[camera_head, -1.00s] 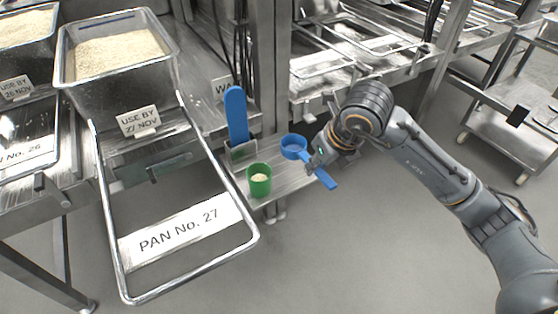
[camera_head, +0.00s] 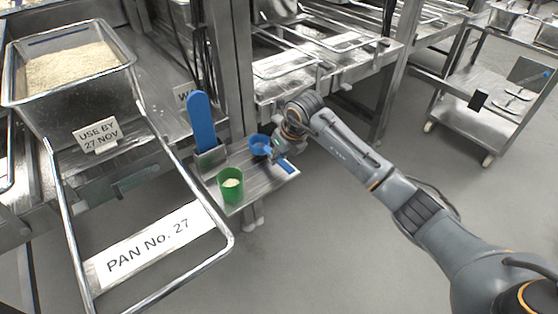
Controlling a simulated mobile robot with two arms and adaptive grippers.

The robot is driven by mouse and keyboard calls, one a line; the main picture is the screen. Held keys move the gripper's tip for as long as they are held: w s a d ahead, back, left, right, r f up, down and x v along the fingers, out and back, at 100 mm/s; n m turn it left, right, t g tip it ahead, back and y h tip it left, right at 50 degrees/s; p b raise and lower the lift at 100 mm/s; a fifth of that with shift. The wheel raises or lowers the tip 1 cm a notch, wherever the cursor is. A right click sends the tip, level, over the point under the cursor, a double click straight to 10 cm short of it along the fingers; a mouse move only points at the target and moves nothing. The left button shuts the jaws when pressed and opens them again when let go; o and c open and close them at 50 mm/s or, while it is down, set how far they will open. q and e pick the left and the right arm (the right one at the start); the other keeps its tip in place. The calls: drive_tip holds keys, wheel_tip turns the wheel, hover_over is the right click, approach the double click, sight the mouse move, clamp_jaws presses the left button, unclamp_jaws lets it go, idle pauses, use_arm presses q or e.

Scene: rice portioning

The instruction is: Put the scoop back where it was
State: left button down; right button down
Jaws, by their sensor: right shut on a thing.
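A blue scoop with a round cup (camera_head: 259,144) and a flat handle (camera_head: 287,166) is at the right part of a small metal shelf (camera_head: 240,198). My right gripper (camera_head: 279,151) is shut on the scoop, between its cup and the end of its handle. The scoop is at or just above the shelf surface; I cannot tell if it touches. A green cup (camera_head: 231,184) with some rice in it stands upright on the shelf, to the left of the scoop. My left gripper is not in view.
A tall blue paddle (camera_head: 202,121) stands in a metal holder (camera_head: 211,158) at the shelf's back left. A pan of rice (camera_head: 70,98) and a frame labelled PAN No. 27 (camera_head: 226,244) fill the left. A metal trolley (camera_head: 455,123) stands at the right on open floor.

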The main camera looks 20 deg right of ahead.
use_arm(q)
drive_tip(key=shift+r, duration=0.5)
use_arm(e)
drive_tip(key=shift+f, duration=0.8)
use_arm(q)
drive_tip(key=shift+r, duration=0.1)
use_arm(e)
drive_tip(key=shift+f, duration=0.15)
drive_tip(key=c, duration=1.2)
unclamp_jaws()
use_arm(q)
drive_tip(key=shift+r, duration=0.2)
